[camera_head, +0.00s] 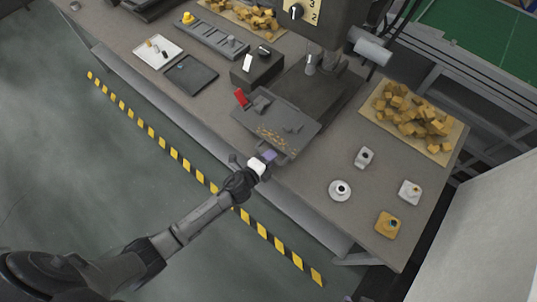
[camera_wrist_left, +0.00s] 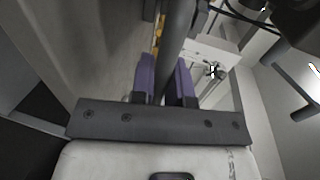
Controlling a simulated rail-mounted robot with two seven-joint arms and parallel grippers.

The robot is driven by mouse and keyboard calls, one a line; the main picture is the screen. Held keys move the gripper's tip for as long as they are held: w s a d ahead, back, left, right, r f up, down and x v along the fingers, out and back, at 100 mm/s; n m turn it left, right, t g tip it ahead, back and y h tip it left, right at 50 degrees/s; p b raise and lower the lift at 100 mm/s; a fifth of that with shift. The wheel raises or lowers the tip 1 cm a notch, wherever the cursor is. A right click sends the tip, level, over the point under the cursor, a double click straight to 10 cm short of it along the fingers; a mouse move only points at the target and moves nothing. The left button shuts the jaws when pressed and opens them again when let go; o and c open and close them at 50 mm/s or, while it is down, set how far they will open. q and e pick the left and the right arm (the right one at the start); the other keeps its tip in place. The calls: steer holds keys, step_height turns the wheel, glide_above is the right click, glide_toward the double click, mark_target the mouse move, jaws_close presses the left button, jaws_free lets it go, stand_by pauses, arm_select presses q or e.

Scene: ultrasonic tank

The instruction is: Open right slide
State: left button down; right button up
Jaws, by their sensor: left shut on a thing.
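My left gripper (camera_head: 269,156), with purple fingers, is at the front edge of the workbench, just in front of a dark machine plate (camera_head: 297,124). In the left wrist view the fingers (camera_wrist_left: 165,82) are shut on a dark round bar (camera_wrist_left: 178,35) that runs between them. In the head view the gripper hides most of this bar, and I cannot tell whether it belongs to the right slide. My right gripper is in neither view.
A dark machine head (camera_head: 325,22) stands behind the plate. On the bench (camera_head: 318,182), a tray of yellow-brown pieces (camera_head: 415,112) and several small fixtures (camera_head: 388,224) lie to the right. A black tray (camera_head: 191,75) and a white tray (camera_head: 158,51) lie to the left.

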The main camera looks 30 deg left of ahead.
arm_select(q)
steer(key=c, duration=1.1)
jaws_free()
steer(key=shift+w, duration=0.1)
steer(key=v, duration=1.4)
steer(key=shift+f, duration=0.1)
steer(key=shift+w, duration=0.1)
